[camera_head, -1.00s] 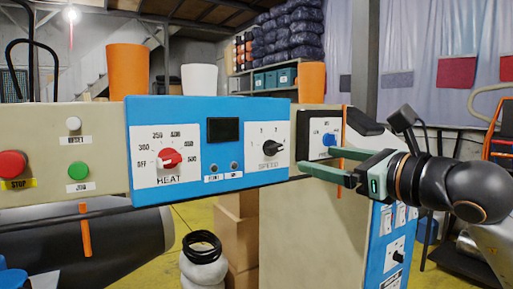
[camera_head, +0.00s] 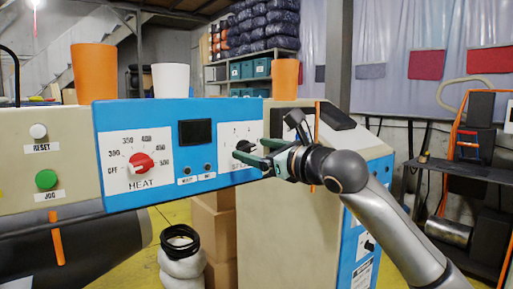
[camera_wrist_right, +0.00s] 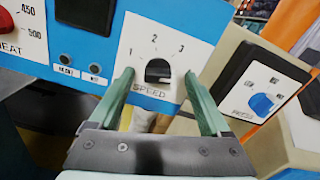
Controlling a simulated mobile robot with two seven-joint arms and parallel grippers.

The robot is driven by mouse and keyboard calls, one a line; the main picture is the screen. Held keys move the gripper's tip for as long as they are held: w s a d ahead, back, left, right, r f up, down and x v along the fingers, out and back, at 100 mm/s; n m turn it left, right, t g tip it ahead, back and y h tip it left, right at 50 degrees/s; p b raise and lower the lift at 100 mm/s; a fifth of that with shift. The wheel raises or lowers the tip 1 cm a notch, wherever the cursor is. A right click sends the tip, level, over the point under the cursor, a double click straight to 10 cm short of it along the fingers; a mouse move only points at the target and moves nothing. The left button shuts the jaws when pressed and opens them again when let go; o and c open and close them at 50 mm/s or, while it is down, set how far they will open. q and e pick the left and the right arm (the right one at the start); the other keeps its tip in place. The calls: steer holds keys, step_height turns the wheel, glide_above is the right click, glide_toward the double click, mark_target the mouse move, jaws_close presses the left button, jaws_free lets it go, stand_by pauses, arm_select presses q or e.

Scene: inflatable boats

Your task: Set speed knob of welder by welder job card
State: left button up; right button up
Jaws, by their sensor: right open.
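The welder's blue control panel (camera_head: 215,112) faces me in the head view. Its black speed knob (camera_head: 243,146) sits on a white plate at the right end. The plate reads SPEED with marks 1, 2 and 3 in the wrist view, where the knob (camera_wrist_right: 158,68) appears between the fingers. My right gripper (camera_head: 238,151) is open, its green fingertips in front of the knob plate. I cannot tell whether they touch the knob, nor its exact setting. In the wrist view the fingertips (camera_wrist_right: 158,82) lie to either side of the knob. I cannot make out a job card. My left gripper is out of view.
A red heat knob (camera_head: 141,163) and a dark display (camera_head: 197,132) are left of the speed plate. A blue pressure knob (camera_wrist_right: 262,103) is to its right. A green jog button (camera_head: 46,179) is at far left. Orange (camera_head: 95,72) and white cups stand behind the panel.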

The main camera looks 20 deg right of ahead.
jaws_close()
stand_by(0.7)
